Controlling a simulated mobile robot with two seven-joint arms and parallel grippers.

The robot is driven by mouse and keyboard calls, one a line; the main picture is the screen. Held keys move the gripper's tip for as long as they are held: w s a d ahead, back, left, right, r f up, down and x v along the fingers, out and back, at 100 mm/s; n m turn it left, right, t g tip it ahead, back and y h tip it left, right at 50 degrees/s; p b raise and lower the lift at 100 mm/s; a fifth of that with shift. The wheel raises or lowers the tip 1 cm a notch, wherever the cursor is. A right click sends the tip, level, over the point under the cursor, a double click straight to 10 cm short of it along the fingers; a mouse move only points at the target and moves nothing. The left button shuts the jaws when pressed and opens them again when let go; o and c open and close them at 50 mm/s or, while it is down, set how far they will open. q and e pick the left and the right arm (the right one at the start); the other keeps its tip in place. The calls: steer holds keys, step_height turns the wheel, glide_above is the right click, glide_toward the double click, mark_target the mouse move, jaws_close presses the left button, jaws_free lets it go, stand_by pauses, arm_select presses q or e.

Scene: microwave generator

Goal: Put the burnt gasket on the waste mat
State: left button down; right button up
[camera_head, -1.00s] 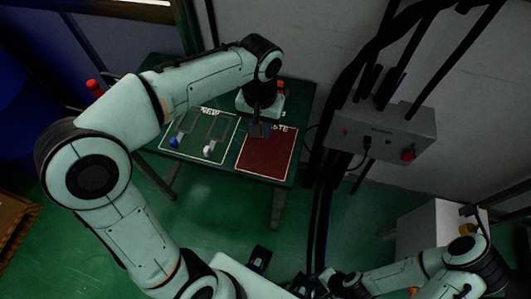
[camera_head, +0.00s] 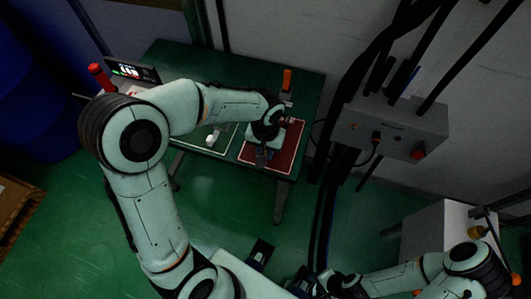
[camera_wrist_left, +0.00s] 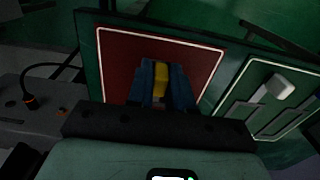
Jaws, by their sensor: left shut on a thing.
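The waste mat is a dark red rectangle (camera_head: 292,148) with a pale border, on the front right part of the green table. It also shows in the left wrist view (camera_wrist_left: 122,65). My left gripper (camera_head: 263,158) is over this mat, pointing down. In the wrist view its blue fingers (camera_wrist_left: 163,88) are shut on a yellow piece (camera_wrist_left: 162,78), which I take for the burnt gasket. Most of the piece is hidden between the fingers, and I cannot tell whether it touches the mat.
Beside the red mat lies a green mat with a pale outline (camera_wrist_left: 249,122), with a white-knobbed item (camera_wrist_left: 279,87) on it. An orange-handled tool (camera_head: 287,80) stands behind my wrist. A grey wall box (camera_head: 390,127) with cables is to the right.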

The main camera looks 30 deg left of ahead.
arm_select(q)
steer(key=shift+f, duration=1.05)
steer(key=shift+f, duration=0.1)
steer(key=c, duration=1)
jaws_free()
step_height(320, 180, up, 12)
steer(key=shift+r+p, duration=0.15)
steer(key=shift+p, duration=0.6)
